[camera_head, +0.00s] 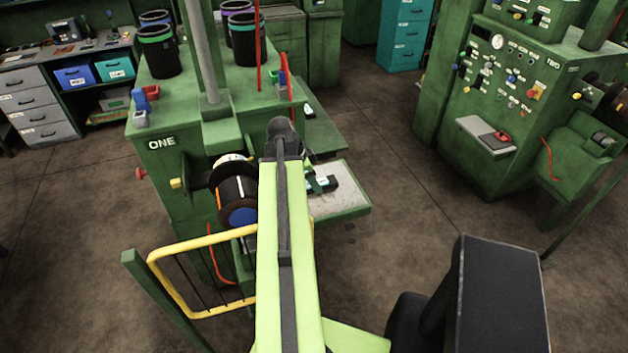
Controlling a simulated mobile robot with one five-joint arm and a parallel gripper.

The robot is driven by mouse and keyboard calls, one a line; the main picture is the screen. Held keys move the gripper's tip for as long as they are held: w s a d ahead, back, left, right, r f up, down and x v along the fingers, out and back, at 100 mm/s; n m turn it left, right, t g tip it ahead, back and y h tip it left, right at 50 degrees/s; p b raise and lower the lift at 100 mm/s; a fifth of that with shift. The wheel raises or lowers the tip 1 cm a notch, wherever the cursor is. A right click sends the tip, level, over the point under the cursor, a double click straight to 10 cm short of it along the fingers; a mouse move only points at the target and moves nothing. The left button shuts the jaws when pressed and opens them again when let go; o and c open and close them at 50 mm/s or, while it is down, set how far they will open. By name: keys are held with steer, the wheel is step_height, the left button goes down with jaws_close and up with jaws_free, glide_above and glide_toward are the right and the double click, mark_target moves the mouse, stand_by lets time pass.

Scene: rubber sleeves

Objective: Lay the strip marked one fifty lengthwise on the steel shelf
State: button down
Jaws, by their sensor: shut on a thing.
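The steel shelf (345,205) juts from the right side of the green machine marked ONE, with a pale worn top and a green edge. A dark strip (326,185) with a small pale label shows over the shelf's left part, just right of my arm. Its marking is too small to read. My gripper (312,173) is mostly hidden behind my green arm and is shut on this strip. I cannot tell whether the strip touches the shelf. Another dark piece with a pale label (309,111) lies farther back, beside the machine.
The machine's roller (236,190) and a yellow guard rail (165,280) are close on the left of my arm. Black bins (160,50) and a red upright rod (257,45) stand on the machine. A second green machine (500,100) is at right. Floor between them is clear.

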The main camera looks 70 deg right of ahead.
steer(key=shift+f+b, duration=0.45)
steer(key=shift+f, duration=0.05)
steer(key=c, duration=0.7)
jaws_free()
steer(key=shift+c, duration=0.2)
steer(key=shift+r, duration=0.1)
steer(key=p+v, duration=1.1)
steer(key=v, duration=0.1)
steer(key=shift+s, duration=0.1)
